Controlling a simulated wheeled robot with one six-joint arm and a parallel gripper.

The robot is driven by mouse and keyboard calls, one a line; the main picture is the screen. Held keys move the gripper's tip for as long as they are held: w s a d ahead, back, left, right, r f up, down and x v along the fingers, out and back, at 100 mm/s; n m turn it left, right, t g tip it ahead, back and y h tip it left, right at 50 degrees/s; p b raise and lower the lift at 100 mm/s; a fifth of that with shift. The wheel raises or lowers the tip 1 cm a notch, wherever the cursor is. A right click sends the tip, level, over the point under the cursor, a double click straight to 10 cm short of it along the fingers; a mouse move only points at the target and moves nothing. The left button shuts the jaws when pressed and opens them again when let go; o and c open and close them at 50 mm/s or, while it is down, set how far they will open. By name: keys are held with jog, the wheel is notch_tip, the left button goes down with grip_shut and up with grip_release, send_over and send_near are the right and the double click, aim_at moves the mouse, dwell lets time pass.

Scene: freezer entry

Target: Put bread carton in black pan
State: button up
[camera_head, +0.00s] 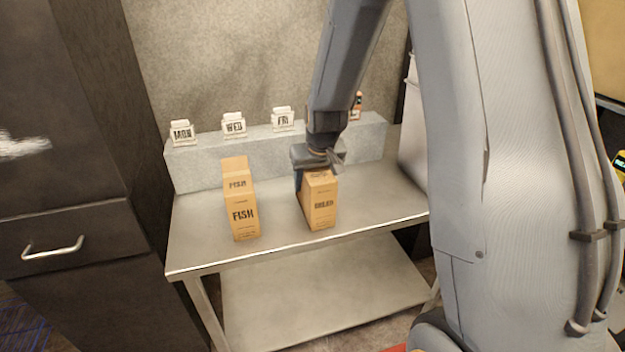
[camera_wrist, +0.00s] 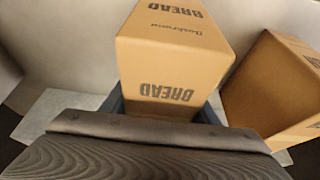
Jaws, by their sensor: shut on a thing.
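The bread carton (camera_head: 321,206) is a tall brown box, upright near the middle of the steel table. It also shows in the wrist view, where BREAD is printed on the carton (camera_wrist: 165,70). My gripper (camera_head: 319,168) comes down on its top from above and is shut on it. In the wrist view the blue-grey fingers of my gripper (camera_wrist: 162,108) lie on both sides of the carton. I cannot tell whether its base touches the table. No black pan shows in either view.
A FISH carton (camera_head: 241,208) stands to the left on the steel table (camera_head: 205,245). Behind is a grey ledge (camera_head: 262,155) with small MON (camera_head: 181,134), WED (camera_head: 234,125) and FRI (camera_head: 283,119) blocks. A dark cabinet (camera_head: 65,215) is at the left.

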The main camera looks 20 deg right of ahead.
jog(key=o, duration=1.4)
jog(key=shift+f, duration=0.15)
jog(key=shift+c, duration=0.2)
jog(key=o, duration=0.4)
